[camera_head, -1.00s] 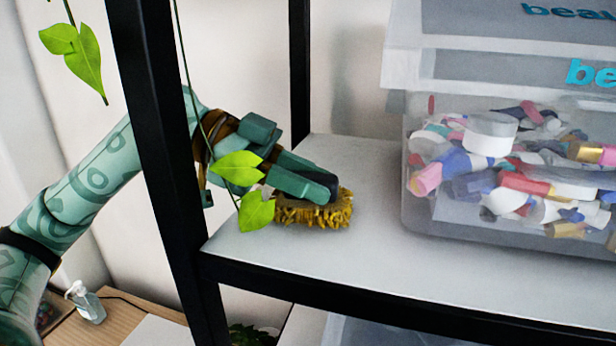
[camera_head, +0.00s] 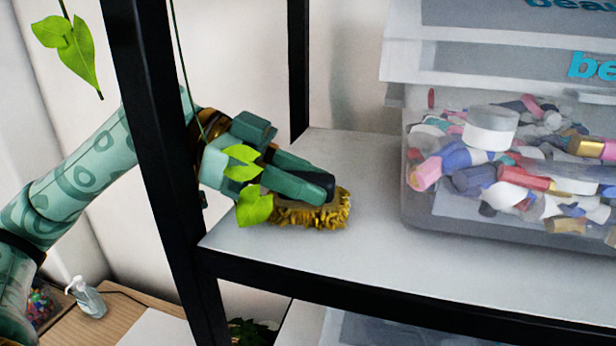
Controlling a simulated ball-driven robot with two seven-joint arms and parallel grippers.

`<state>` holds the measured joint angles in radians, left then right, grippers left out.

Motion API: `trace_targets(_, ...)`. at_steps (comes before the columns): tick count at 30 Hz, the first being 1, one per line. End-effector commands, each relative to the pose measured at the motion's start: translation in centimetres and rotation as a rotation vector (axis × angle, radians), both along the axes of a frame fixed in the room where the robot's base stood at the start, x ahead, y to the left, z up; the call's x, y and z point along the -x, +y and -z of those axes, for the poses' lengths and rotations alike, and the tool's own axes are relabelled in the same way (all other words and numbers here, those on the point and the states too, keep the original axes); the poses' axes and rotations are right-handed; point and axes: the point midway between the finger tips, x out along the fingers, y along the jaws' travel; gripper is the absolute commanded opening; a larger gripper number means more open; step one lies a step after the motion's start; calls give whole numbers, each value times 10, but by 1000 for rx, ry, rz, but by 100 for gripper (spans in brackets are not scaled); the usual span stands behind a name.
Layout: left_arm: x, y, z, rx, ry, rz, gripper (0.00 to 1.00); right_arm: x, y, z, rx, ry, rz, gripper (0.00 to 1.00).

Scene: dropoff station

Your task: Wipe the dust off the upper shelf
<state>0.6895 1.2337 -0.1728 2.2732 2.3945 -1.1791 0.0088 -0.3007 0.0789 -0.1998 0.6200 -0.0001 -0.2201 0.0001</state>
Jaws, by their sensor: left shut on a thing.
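The upper shelf (camera_head: 350,240) is a light grey board in a black frame. My left gripper (camera_head: 318,192) reaches in from the left behind the black front post. The top of the brush is partly hidden by the fingers. I cannot make out dust on the board. My right gripper is not in view.
A clear bin (camera_head: 510,195) full of colourful bottles and caps stands on the shelf's right side. The black front post (camera_head: 160,170) and hanging leaves (camera_head: 254,206) are before my arm. Bare board lies between brush and bin. A pump bottle (camera_head: 87,297) stands below left.

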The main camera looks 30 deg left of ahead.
Motion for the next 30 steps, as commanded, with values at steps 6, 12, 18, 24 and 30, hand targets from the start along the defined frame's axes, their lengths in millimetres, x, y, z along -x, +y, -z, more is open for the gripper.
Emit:
trace_targets(6, -3, 0, 3, -10, 8, 8, 6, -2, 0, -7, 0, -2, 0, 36)
trace_targets(12, -19, 4, 2, -8, 6, 6, 6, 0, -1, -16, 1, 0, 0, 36)
trace_targets(18, -27, 6, 2, -9, 5, 7, 6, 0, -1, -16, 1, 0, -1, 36)
trace_targets(24, -13, 3, 4, -11, 5, 6, 6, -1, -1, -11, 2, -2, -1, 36)
trace_targets(30, 0, 0, 2, -8, 4, 5, 6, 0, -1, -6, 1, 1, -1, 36)
